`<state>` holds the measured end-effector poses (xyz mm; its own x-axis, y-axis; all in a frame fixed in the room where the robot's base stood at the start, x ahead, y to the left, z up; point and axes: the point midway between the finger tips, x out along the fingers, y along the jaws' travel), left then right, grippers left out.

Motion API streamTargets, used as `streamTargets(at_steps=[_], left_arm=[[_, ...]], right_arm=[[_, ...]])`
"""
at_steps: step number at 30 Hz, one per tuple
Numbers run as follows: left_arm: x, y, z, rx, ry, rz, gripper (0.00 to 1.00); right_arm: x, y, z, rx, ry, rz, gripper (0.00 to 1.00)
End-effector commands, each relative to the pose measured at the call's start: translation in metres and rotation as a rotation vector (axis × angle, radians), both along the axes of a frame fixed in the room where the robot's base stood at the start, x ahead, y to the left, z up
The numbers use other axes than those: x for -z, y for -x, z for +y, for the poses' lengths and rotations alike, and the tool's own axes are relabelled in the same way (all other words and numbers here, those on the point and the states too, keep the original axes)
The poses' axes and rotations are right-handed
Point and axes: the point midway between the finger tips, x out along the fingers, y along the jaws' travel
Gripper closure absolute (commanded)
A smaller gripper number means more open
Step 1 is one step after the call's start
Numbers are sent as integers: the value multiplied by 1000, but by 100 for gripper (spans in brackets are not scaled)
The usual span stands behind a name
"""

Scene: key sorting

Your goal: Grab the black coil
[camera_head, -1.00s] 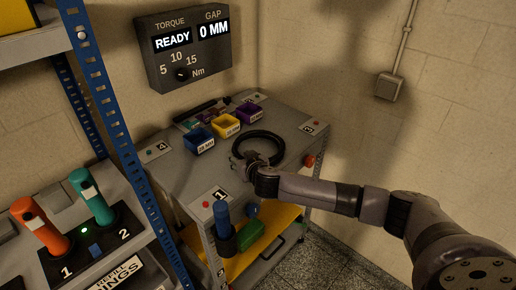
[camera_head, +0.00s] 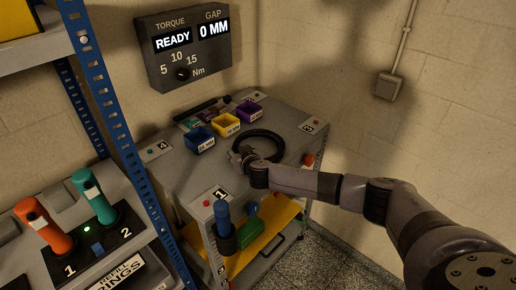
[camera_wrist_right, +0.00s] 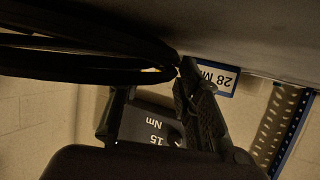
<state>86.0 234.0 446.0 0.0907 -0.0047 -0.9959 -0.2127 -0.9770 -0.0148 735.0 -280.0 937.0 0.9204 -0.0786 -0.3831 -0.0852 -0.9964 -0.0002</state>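The black coil (camera_head: 279,142) is a thick ring lying on the grey top of the cart (camera_head: 185,178). My right gripper (camera_head: 238,156) is low at the coil's near-left side in the head view. In the right wrist view the coil (camera_wrist_right: 75,55) crosses the upper left as dark strands. The two fingers of my right gripper (camera_wrist_right: 155,88) stand apart there, with a gap between them. The coil's strands run across near the fingertips; I cannot tell whether they touch. My left gripper is not in view.
Blue (camera_head: 199,140), yellow (camera_head: 226,125) and purple (camera_head: 249,111) bins stand behind the coil. A red button (camera_head: 308,159) is at the cart's right edge. A blue cylinder (camera_head: 222,215) stands at the front. A blue rack post (camera_head: 130,150) rises at left.

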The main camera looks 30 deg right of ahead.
Motion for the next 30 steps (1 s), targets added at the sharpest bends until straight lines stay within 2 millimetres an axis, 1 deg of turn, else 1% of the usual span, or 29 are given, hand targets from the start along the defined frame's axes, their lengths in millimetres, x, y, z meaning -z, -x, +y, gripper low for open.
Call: streamTargets(at_steps=[1, 2, 13, 30], left_arm=[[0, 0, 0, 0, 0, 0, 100], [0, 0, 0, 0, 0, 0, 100], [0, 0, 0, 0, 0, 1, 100], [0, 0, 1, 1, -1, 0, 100]], right_arm=[[0, 0, 0, 0, 0, 0, 74], [0, 0, 0, 0, 0, 0, 76], [0, 0, 0, 1, 0, 1, 100], [-1, 0, 0, 1, 1, -2, 100]])
